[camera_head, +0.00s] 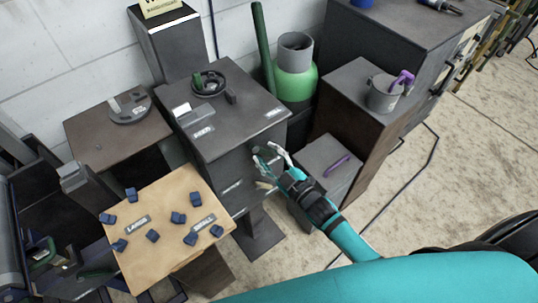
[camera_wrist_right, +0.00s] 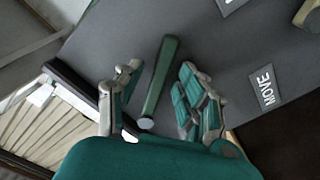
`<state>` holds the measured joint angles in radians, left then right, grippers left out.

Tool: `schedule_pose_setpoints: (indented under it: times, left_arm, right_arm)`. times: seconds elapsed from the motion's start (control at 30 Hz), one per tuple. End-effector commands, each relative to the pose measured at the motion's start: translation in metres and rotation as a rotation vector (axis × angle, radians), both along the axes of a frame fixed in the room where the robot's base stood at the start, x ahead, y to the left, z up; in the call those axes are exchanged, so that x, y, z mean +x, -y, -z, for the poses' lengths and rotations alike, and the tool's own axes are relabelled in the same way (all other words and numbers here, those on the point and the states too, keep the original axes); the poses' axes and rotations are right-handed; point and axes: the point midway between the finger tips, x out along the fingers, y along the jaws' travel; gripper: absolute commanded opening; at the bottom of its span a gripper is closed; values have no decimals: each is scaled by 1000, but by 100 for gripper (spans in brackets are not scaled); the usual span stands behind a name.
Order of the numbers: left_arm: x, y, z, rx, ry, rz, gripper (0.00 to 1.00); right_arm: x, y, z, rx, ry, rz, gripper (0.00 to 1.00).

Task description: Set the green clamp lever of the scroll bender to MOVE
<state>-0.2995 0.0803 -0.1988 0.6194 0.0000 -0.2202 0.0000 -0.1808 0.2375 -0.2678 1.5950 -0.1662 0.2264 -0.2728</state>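The green clamp lever (camera_wrist_right: 160,80) is a straight green bar with a grey end in the right wrist view, against a dark grey panel. My right gripper (camera_wrist_right: 158,72) is open, with one finger on each side of the lever and a gap visible on both sides. In the head view, my right gripper (camera_head: 264,154) is at the front face of the dark scroll bender cabinet (camera_head: 228,122). There the gripper mostly hides the lever. My left gripper is not in view.
A wooden board (camera_head: 168,262) with several blue blocks stands at the lower left. A low grey box (camera_head: 318,160) with a purple tool is right of the cabinet. Behind it are a grey cup (camera_head: 383,98) on a stand and a green cylinder (camera_head: 296,85).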

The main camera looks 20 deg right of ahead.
Motion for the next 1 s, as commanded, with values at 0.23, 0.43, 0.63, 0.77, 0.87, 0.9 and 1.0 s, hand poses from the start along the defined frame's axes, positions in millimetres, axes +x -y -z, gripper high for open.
schedule_pose_setpoints:
  times: [0.23, 0.43, 0.63, 0.77, 0.87, 0.9, 1.0]
  left_arm:
    - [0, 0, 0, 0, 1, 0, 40]
    - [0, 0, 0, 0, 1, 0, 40]
    - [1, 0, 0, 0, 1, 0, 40]
    - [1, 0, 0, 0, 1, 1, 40]
    - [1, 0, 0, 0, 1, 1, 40]
    - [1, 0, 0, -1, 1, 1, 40]
    - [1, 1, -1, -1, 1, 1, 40]
  right_arm:
    - [0, 0, 0, 0, 0, 0, 23]
    - [0, 0, 0, 0, 0, 0, 0]
    - [-1, 0, 0, 0, -1, 1, 0]
    - [-1, 0, 0, 0, -1, 1, 0]
    - [-1, 0, 0, 3, -2, 1, 0]
    - [-1, 0, 1, 8, -4, 1, 0]
    - [-1, -1, 1, 27, -11, 0, 0]
